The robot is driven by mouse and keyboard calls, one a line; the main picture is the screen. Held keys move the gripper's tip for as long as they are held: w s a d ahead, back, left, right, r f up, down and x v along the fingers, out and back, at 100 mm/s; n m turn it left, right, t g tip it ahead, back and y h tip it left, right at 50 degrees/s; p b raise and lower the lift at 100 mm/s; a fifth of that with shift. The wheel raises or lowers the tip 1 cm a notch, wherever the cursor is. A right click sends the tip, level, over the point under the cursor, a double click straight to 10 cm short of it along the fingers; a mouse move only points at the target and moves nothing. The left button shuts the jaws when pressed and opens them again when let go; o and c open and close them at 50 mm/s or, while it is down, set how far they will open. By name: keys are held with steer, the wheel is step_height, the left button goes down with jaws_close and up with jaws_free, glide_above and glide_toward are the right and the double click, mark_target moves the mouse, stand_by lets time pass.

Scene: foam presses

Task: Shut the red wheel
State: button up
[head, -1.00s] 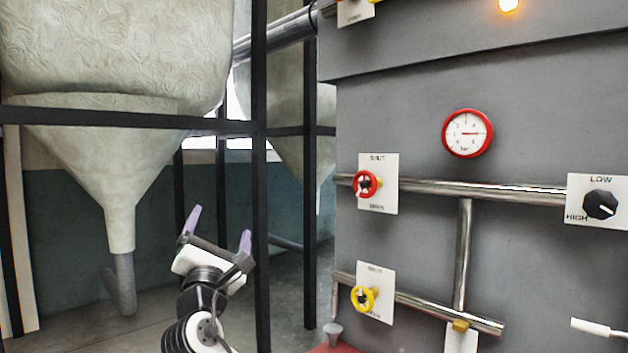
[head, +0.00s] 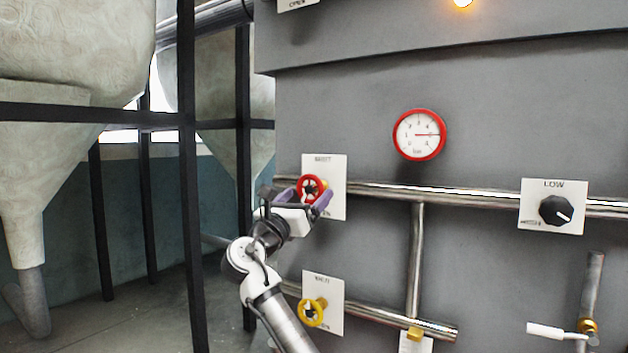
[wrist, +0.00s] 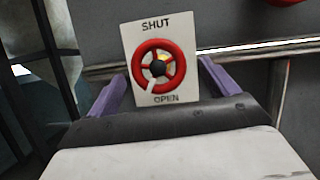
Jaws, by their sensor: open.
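The red wheel (head: 311,188) sits on a white plate on the upper pipe in the head view. In the wrist view the red wheel (wrist: 157,66) is centred on its plate (wrist: 185,92), with SHUT at the top and OPEN at the bottom. My gripper (head: 300,199) is open in front of the wheel. In the wrist view its purple fingers (wrist: 160,88) are spread to either side of the lower plate, and nothing is between them that I can see held. I cannot tell whether they touch the wheel.
A yellow wheel (head: 312,312) is on a plate on the lower pipe (head: 385,322). A red-rimmed gauge (head: 419,134), a black LOW/HIGH knob (head: 556,210) and a white-handled lever (head: 553,331) are to the right. Black posts (head: 190,180) stand left.

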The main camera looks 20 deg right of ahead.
mark_target(308, 193)
steer(key=p+x, duration=0.1)
steer(key=x, duration=0.4)
steer(key=shift+w+r, duration=0.1)
steer(key=shift+w, duration=0.05)
steer(key=c, duration=1)
